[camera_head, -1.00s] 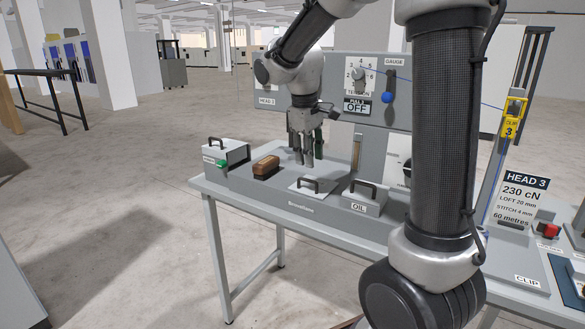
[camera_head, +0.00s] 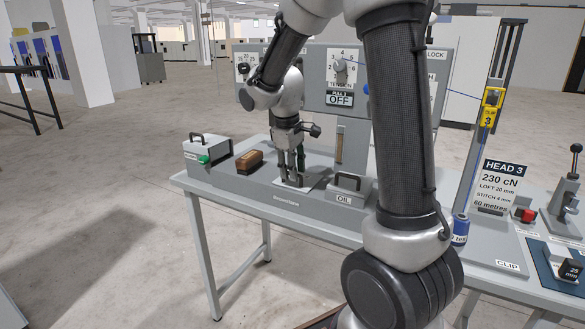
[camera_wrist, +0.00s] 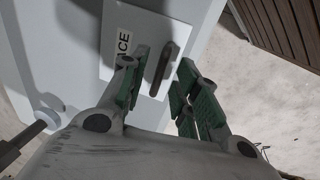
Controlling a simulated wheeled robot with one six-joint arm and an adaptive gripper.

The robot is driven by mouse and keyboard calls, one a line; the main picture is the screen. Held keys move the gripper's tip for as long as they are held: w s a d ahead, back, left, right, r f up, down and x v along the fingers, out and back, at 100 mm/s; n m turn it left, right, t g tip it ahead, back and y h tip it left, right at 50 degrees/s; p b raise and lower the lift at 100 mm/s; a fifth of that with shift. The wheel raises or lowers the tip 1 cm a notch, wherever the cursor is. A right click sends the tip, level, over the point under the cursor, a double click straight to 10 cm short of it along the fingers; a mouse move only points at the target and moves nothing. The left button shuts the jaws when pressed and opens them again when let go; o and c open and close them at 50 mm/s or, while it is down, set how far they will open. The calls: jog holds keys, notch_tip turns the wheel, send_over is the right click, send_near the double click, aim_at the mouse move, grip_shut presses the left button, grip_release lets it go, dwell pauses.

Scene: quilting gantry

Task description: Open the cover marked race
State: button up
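The cover marked race (camera_head: 314,181) is a pale flat plate with a dark bar handle, lying on the grey bench between the brown brush and the OIL cover. In the wrist view, the cover (camera_wrist: 166,22) carries a label reading "ACE", its first letter out of sight, next to the handle (camera_wrist: 164,66). My gripper (camera_head: 291,183) points down at the cover. In the wrist view, my gripper (camera_wrist: 160,85) is open, with its green-padded fingers on either side of the handle and gaps visible. The head view partly hides the handle behind the fingers.
A brown brush (camera_head: 249,161) and a box with a handle and green knob (camera_head: 208,153) stand to the left. The OIL cover (camera_head: 347,187) is close on the right. The panel with the tension dial (camera_head: 343,68) rises behind.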

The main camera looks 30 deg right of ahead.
grip_shut()
jog(key=shift+r, duration=0.1)
